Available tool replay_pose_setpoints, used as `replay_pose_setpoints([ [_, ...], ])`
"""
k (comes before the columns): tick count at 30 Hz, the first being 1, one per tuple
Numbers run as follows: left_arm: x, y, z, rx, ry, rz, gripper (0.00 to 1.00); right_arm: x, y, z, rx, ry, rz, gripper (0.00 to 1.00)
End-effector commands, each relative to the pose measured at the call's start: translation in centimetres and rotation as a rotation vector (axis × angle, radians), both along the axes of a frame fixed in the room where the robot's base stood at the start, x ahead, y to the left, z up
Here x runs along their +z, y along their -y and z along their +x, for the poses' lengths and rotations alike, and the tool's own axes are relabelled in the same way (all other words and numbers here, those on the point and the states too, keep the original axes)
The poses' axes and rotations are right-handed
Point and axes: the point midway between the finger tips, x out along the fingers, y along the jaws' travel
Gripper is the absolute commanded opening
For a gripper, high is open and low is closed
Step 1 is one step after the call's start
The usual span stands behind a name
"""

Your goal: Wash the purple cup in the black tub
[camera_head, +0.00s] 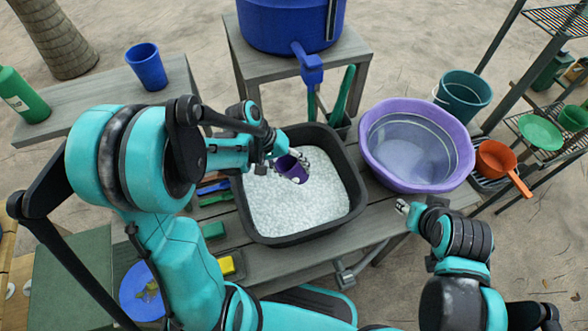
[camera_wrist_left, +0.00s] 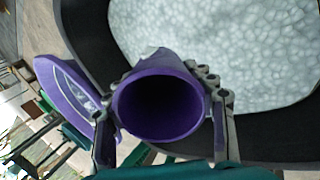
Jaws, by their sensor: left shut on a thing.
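The purple cup (camera_head: 292,168) is held over the black tub (camera_head: 355,203), tilted. My left gripper (camera_head: 282,163) is shut on it. In the left wrist view the cup (camera_wrist_left: 158,104) shows its open, dark mouth, with the fingers of my left gripper (camera_wrist_left: 160,112) on both sides. The tub is full of white foam, and its dark rim (camera_wrist_left: 85,45) also shows in the left wrist view. Whether the cup touches the foam is hard to tell. My right gripper (camera_head: 408,207) is right of the tub, near the purple basin; its fingers are too small to judge.
A purple basin (camera_head: 372,150) of water stands right of the tub. A blue barrel with a tap (camera_head: 311,68) is behind it. A blue cup (camera_head: 147,67) and green bottle (camera_head: 22,97) stand on the left bench. Brushes and a yellow sponge (camera_head: 227,265) lie left of the tub.

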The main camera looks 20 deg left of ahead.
Motion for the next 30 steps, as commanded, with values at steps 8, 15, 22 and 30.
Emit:
replay_pose_setpoints([
  [8, 3.4, 0.0, 0.0, 0.0, 0.0, 0.0, 0.26, 2.7, 0.0, 0.0, 0.0, 0.0, 0.0, 0.4],
  [15, 5.8, 0.0, 0.0, 0.0, 0.0, 0.0, 0.26, 4.6, 0.0, 0.0, 0.0, 0.0, 0.0, 0.4],
  [22, 6.7, 0.0, 0.0, 0.0, 0.0, 0.0, 0.26, 5.3, 0.0, 0.0, 0.0, 0.0, 0.0, 0.4],
  [30, 6.6, 0.0, 0.0, 0.0, 0.0, 0.0, 0.26, 5.1, 0.0, 0.0, 0.0, 0.0, 0.0, 0.4],
])
